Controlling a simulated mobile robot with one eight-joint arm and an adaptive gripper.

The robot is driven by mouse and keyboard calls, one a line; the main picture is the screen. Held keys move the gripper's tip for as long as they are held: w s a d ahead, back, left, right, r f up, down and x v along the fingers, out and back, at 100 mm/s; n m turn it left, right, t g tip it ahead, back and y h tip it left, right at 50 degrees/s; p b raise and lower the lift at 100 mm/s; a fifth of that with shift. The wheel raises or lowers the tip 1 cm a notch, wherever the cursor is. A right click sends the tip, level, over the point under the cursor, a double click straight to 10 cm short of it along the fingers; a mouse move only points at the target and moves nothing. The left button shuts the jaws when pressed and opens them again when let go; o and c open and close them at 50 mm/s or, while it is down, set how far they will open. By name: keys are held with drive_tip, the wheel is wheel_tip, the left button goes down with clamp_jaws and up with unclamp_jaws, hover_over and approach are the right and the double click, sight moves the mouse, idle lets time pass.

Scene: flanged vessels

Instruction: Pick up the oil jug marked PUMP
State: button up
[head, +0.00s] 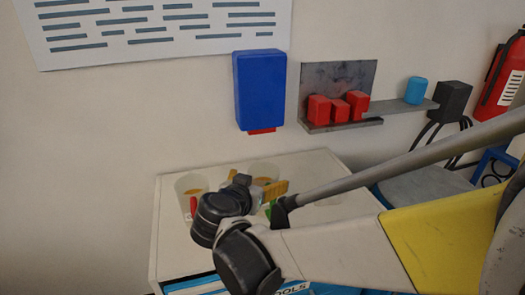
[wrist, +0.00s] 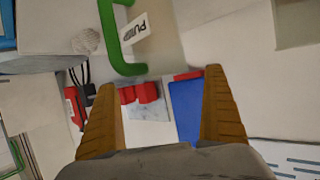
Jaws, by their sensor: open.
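The oil jug marked PUMP (wrist: 163,45) is pale, with a green handle (wrist: 107,28) and a white PUMP label (wrist: 135,29). It fills the top middle of the wrist view, which appears upside down. The handle's near end lies just beyond the fingertips, between the finger lines and nearer the left finger. My gripper (wrist: 160,80) has two ribbed orange fingers, spread apart with nothing held between them. In the head view my gripper (head: 278,187) is over the cabinet top. A bit of green handle (head: 268,211) shows there beside my arm, which hides most of that jug.
The white cabinet (head: 330,163) stands against the wall. A jug with yellowish contents and a red handle (head: 192,186) is at its left; another pale jug (head: 262,171) is behind my gripper. A blue wall box (head: 260,90) and a shelf with red blocks (head: 337,108) are above.

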sight(261, 176)
drive_tip(key=b+x, duration=0.2)
drive_tip(key=x, duration=0.4)
drive_tip(key=shift+w+a+f+b, duration=0.1)
drive_tip(key=shift+w+f+b, duration=0.05)
drive_tip(key=shift+w+b, duration=0.2)
drive_tip(key=shift+s, duration=0.1)
drive_tip(key=c, duration=1.3)
